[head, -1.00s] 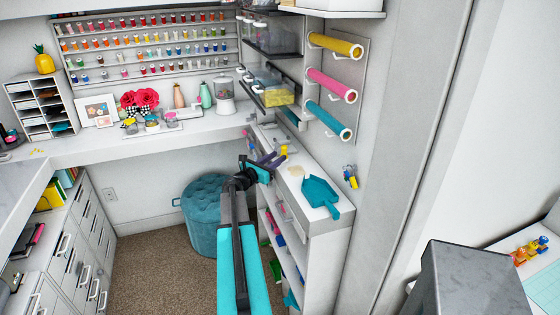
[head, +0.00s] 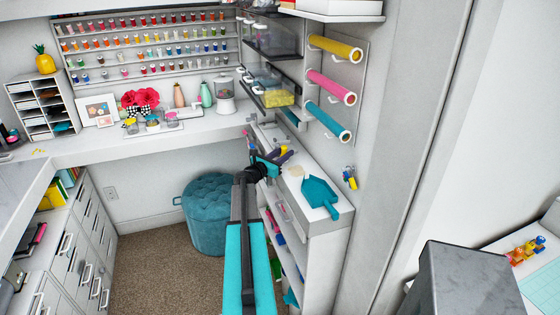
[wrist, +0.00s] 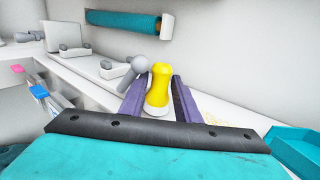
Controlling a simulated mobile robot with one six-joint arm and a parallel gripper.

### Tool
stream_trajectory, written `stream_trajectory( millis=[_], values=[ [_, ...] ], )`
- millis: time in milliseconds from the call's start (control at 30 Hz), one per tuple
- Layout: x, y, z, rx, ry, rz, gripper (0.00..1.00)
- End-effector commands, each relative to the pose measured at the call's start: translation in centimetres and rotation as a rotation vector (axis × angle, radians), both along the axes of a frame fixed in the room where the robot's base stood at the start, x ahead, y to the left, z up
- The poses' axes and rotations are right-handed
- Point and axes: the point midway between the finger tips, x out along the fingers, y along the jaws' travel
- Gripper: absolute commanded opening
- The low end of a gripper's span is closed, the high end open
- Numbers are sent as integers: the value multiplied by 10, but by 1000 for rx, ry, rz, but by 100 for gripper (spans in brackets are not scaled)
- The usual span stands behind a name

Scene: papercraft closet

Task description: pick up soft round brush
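My gripper (head: 277,160) is over the narrow white shelf top at the right in the head view. In the wrist view its two purple fingers (wrist: 160,98) are apart. A smooth yellow, bottle-shaped piece (wrist: 158,88) stands between them, with its rounded top up; it may be the soft round brush, but I cannot tell for sure. I see no firm contact between it and the fingers. A grey piece with a round head (wrist: 140,65) is just behind it to the left.
A teal dustpan (head: 320,196) lies on the shelf top, nearer the front, beside a pale patch (head: 296,171). Teal, pink and yellow rolls (head: 328,120) are on the wall above. A teal pouf (head: 207,212) stands on the floor to the left.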

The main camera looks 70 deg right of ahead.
Motion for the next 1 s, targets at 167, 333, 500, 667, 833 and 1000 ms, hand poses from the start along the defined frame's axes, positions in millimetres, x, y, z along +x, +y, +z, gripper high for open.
stream_trajectory(
  millis=[167,333,500,667,833,1000],
  values=[
    [-1,-1,0,0,0,0,29],
    [-1,-1,0,0,0,0,29],
    [0,-1,0,0,0,0,29],
    [-1,-1,0,0,0,0,14],
    [0,-1,0,0,0,0,0],
    [0,-1,-1,0,0,1,0]
  ],
)
